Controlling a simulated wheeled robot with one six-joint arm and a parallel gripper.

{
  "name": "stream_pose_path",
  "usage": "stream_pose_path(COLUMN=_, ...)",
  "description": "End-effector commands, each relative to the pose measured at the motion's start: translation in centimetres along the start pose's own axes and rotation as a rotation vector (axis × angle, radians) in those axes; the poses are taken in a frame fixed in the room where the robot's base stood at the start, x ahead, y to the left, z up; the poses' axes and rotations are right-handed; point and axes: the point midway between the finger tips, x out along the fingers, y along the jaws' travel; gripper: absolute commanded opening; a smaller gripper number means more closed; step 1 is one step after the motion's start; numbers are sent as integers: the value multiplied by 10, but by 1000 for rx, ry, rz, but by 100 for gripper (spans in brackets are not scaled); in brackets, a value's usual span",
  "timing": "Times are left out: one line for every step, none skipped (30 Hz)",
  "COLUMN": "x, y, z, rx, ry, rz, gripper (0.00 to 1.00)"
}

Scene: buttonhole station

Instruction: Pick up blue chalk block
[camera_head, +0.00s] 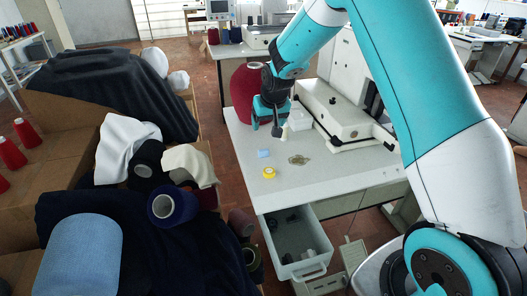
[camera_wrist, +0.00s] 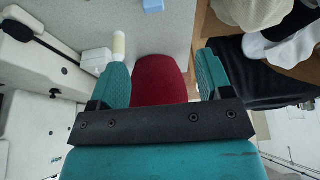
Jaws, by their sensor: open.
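The blue chalk block (camera_head: 263,153) lies on the grey worktop (camera_head: 240,145), near its left edge. It also shows at the top edge of the wrist view (camera_wrist: 153,5), partly cut off. My gripper (camera_head: 270,122) hangs above the worktop, farther back than the block and apart from it. In the wrist view my gripper (camera_wrist: 163,65) has its two teal fingers wide apart with nothing held between them. A large red thread cone (camera_wrist: 160,82) shows behind the gap between the fingers.
A yellow round item (camera_head: 269,173) and a small olive-brown item (camera_head: 299,160) lie near the block. A white bottle with a cream tip (camera_wrist: 119,44) stands close to one finger. The white sewing machine (camera_head: 345,115) is at right; an open drawer (camera_head: 300,245) juts out below the worktop.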

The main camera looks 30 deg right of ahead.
Motion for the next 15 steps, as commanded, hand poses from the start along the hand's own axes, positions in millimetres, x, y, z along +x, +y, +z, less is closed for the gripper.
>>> stream_pose_path(x=8, y=6, z=-3, rx=11, ry=4, rz=11, gripper=72)
stream_pose_path(x=12, y=8, z=-4, rx=16, ry=5, rz=17, gripper=72)
stream_pose_path(x=17, y=10, z=-5, rx=19, ry=7, rz=21, gripper=72)
stream_pose_path(x=22, y=11, z=-5, rx=20, ry=7, rz=22, gripper=72)
stream_pose_path(x=26, y=11, z=-6, rx=21, ry=8, rz=23, gripper=72)
stream_pose_path(x=34, y=11, z=-5, rx=21, ry=6, rz=23, gripper=72)
stream_pose_path(x=40, y=11, z=-5, rx=20, ry=5, rz=23, gripper=72)
stream_pose_path(x=47, y=11, z=-5, rx=20, ry=6, rz=22, gripper=72)
stream_pose_path(x=56, y=12, z=-5, rx=20, ry=5, rz=22, gripper=72)
stream_pose_path(x=63, y=12, z=-5, rx=20, ry=4, rz=22, gripper=72)
stream_pose_path(x=70, y=12, z=-5, rx=20, ry=4, rz=22, gripper=72)
stream_pose_path(x=79, y=12, z=-6, rx=19, ry=5, rz=22, gripper=72)
stream_pose_path(x=86, y=12, z=-5, rx=19, ry=6, rz=21, gripper=72)
stream_pose_path(x=93, y=12, z=-5, rx=19, ry=5, rz=21, gripper=72)
stream_pose_path(x=101, y=12, z=-6, rx=19, ry=6, rz=21, gripper=72)
